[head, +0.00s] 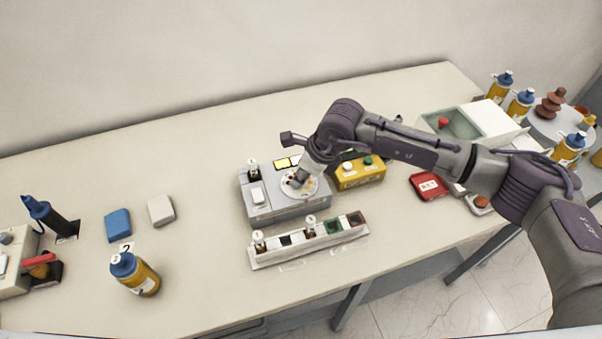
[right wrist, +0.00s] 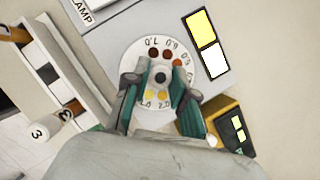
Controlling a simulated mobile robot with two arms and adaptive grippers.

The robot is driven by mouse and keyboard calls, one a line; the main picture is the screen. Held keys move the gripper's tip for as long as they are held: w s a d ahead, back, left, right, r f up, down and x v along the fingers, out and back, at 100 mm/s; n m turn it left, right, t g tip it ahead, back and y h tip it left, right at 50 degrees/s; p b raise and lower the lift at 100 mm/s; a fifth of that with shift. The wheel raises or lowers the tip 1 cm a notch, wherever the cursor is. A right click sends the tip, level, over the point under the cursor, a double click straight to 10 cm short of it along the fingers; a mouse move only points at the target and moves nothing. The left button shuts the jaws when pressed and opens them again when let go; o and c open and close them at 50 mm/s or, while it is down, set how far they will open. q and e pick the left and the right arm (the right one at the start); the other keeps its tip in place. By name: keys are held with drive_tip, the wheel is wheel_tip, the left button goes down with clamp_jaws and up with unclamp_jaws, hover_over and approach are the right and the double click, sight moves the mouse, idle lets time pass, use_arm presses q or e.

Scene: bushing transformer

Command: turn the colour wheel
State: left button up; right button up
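The colour wheel (head: 311,188) is a white disc on top of a grey box (head: 290,213) in the middle of the table. In the right wrist view the wheel (right wrist: 176,49) shows printed numbers, brown, orange-red and yellow dots, and a dark round knob (right wrist: 160,75) at its centre. My right gripper (head: 297,181) points down over the wheel. In the wrist view its two fingers (right wrist: 159,84) stand on either side of the knob, with a visible gap to it. They look open. Part of the wheel is hidden by the fingers. My left gripper is out of view.
Yellow and white panels (right wrist: 206,43) lie beside the wheel. A yellow button box (head: 360,173) stands close on the right. A long rack (head: 308,243) with numbered bottles lies in front. A blue block (head: 118,225) and a bottle (head: 135,273) are left. Table between is clear.

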clamp_jaws()
drive_tip(key=shift+f+m+t+b, duration=0.25)
drive_tip(key=shift+m+b, duration=0.45)
drive_tip(key=shift+b, duration=0.45)
drive_tip(key=m+t+h+b, duration=0.1)
drive_tip(key=m+b, duration=0.2)
drive_tip(key=b, duration=0.2)
drive_tip(key=shift+a+m, duration=0.1)
drive_tip(key=shift+m, duration=0.2)
drive_tip(key=shift+s+r+m+t+h+b, duration=0.15)
drive_tip(key=shift+m+h+b, duration=0.1)
drive_tip(key=shift+m+b, duration=0.35)
drive_tip(key=shift+w+r+m+t+h+b, duration=0.1)
drive_tip(key=shift+m+h+b, duration=0.15)
drive_tip(key=shift+m+b, duration=0.3)
drive_tip(key=o, duration=0.8)
unclamp_jaws()
drive_tip(key=shift+c, duration=0.2)
drive_tip(key=v, duration=1.2)
